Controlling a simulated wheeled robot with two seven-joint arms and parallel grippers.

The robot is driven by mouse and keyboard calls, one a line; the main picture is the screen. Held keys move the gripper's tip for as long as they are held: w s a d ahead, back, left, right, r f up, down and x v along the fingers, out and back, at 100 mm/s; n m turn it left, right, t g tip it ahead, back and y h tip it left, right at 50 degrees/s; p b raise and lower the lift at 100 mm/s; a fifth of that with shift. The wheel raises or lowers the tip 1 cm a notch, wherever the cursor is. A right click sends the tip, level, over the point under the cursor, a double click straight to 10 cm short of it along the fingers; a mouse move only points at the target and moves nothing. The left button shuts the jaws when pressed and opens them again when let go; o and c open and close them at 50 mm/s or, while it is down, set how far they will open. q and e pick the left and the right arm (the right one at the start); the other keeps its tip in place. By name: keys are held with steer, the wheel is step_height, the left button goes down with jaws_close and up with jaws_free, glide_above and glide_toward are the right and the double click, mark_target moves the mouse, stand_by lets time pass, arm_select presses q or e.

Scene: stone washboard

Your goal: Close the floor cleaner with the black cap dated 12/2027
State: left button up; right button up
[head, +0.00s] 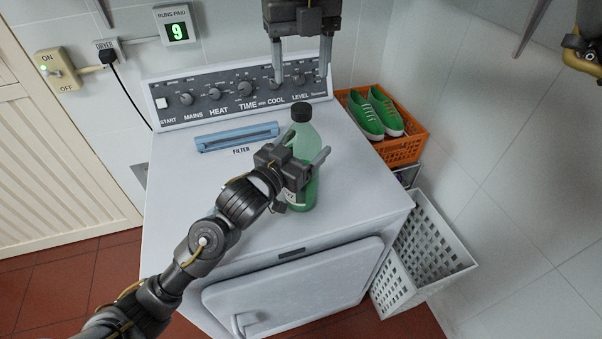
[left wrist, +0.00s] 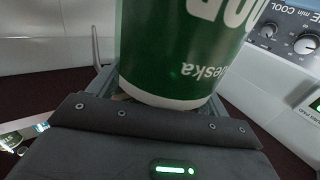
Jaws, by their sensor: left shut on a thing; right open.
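The floor cleaner looks to be the green bottle (head: 302,142), upright over the dryer top with a black cap (head: 301,112) at its top. No date on the cap can be read, and I cannot tell how firmly it sits. My left gripper (head: 308,150) is shut on the bottle's body from the front. The left wrist view shows the green label (left wrist: 185,50) close up, its lettering upside down. My right gripper (head: 301,78) is open and empty, fingers pointing down, above the cap in the picture. No other cap shows.
The white dryer (head: 190,190) has a knob panel (head: 200,98) at the back and a blue filter (head: 237,137) on top. An orange basket (head: 402,150) with green shoes (head: 375,112) and a white crate (head: 437,245) stand at the right. The dryer top's left side is clear.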

steer(key=shift+r, duration=2.1)
arm_select(q)
steer(key=o, duration=1.9)
steer(key=shift+s+a+f, duration=0.1)
steer(key=shift+s+a, duration=0.15)
steer(key=shift+s, duration=0.05)
steer(key=b+v, duration=0.2)
steer(key=v, duration=0.8)
arm_select(e)
step_height(320, 180, down, 2)
steer(key=shift+f, duration=0.2)
